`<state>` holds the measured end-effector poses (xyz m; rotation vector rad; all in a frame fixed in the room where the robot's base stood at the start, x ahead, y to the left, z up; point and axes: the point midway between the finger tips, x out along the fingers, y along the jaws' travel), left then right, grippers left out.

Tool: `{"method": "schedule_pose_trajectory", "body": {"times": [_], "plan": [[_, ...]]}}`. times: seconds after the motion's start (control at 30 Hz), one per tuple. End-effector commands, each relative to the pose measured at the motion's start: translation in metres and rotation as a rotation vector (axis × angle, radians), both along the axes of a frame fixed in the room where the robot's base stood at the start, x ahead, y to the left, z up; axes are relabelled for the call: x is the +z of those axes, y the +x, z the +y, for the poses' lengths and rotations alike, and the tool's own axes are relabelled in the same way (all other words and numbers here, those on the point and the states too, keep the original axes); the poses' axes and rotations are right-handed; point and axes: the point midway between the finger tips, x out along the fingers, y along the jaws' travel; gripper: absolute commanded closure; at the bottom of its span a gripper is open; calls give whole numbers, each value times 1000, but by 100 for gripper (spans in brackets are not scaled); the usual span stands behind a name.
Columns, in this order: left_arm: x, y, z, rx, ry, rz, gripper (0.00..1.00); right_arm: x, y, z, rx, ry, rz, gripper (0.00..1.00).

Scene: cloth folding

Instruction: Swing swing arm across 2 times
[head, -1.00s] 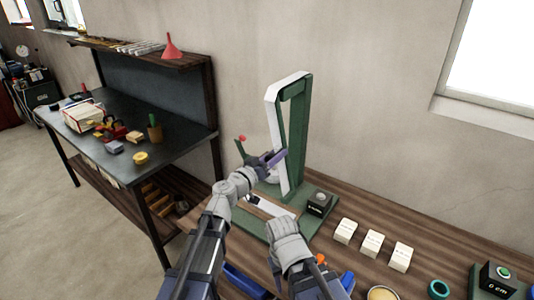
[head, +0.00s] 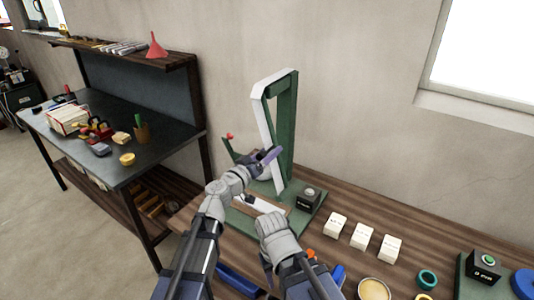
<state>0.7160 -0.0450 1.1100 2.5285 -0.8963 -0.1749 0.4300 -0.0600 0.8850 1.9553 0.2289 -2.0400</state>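A tall green stand (head: 290,125) with a white upright arm (head: 264,120) stands at the back of the wooden bench. I cannot tell which part swings. A pale rounded part shows low at the stand, partly behind my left gripper. My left gripper (head: 268,157), with purple fingers, is at the lower part of the white arm, in front of it or touching it. Whether its fingers are open or shut is unclear. My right arm is folded low in front of the green base (head: 310,212), and its gripper is hidden. A small red knob (head: 230,135) stands left of the stand.
A black box with a button (head: 308,198) sits on the base's right side. Several white blocks (head: 362,237), a teal ring (head: 427,279) and a round tin (head: 374,289) lie to the right. A dark workbench (head: 85,160) stands at left. The bench behind the blocks is clear.

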Motion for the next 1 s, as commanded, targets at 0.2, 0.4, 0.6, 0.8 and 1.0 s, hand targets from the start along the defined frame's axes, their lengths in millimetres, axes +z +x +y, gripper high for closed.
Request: {"method": "schedule_pose_trajectory", "body": {"times": [0.2,0.4,0.6,0.8,1.0], "plan": [[0,1,1,2,1,-1,30,0,0,0,0,0,0,50],[-1,-6,6,4,2,0,30,-1,0,0,0,0,0,50],[-1,-27,22,4,1,-1,30,-1,0,0,0,0,0,50],[-3,-53,43,4,1,-1,30,-3,0,0,0,0,0,50],[-3,-61,50,2,1,0,30,-3,0,0,0,0,0,50]]}}
